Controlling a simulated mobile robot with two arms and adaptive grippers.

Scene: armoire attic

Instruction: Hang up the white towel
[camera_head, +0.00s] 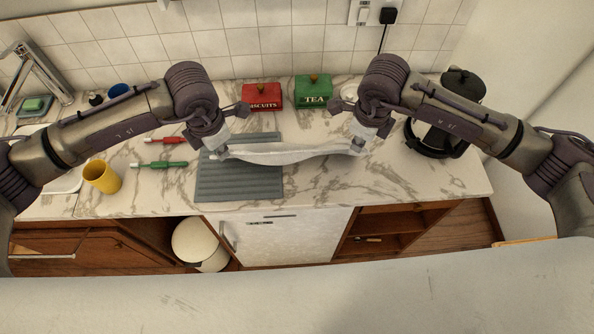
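The white towel (290,154) is stretched in a narrow band between my two grippers, sagging slightly in the middle. It is in front of the two tins, over the right part of the grey ribbed mat and the bare counter. My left gripper (220,150) appears shut on its left end. My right gripper (358,146) appears shut on its right end. The fingertips are small and partly covered by the cloth. I cannot make out a hook or rail for hanging.
The marble counter (400,185) holds the grey mat (238,187), a red biscuits tin (262,97), a green tea tin (314,93), a yellow cup (101,177), red and green utensils, and a black kettle-like appliance (437,140) at right. Below are a white-fronted appliance (285,238) and open wooden shelves.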

